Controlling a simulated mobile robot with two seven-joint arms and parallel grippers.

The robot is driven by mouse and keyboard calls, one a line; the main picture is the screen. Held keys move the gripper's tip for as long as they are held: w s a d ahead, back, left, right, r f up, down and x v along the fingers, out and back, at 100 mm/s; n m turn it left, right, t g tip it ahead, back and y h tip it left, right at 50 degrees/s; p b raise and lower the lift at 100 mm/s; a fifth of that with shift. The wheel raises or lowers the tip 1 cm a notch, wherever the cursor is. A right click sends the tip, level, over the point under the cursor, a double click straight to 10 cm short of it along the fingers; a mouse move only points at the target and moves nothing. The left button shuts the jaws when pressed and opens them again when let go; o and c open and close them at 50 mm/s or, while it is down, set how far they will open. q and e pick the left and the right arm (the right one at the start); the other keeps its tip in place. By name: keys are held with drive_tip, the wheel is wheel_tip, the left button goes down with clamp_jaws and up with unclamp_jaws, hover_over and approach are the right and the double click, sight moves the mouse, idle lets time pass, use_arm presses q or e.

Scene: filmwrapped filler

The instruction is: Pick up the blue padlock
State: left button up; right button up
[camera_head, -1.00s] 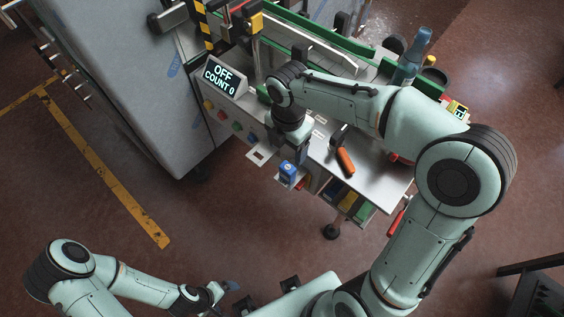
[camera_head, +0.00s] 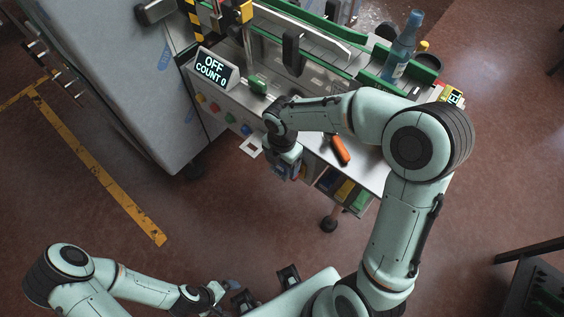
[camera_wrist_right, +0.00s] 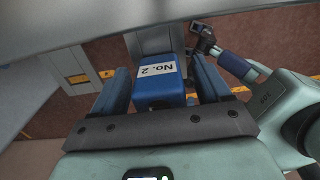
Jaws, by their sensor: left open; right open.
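The blue padlock (camera_wrist_right: 162,92) shows in the right wrist view, with a white "No. 2" label on its face. My right gripper (camera_wrist_right: 160,70) is open, with one blue finger on each side of the padlock and narrow gaps left. Whether a finger touches it is unclear. In the head view my right gripper (camera_head: 287,166) is at the front edge of the workbench and mostly hides the padlock. My left gripper (camera_head: 230,288) is low in the head view, far from the padlock; its jaws are small and partly hidden there.
The workbench (camera_head: 372,172) carries an orange-handled tool (camera_head: 340,148), a green block (camera_head: 257,84), a blue bottle (camera_head: 400,52) and an "OFF COUNT 0" display (camera_head: 217,70). Coloured bins (camera_head: 344,190) sit under its front edge. A large grey cabinet (camera_head: 115,75) stands left. The floor in front is clear.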

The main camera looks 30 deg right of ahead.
drive_tip(key=c, duration=1.1)
drive_tip(key=shift+c, duration=0.2)
drive_tip(key=shift+r, duration=0.1)
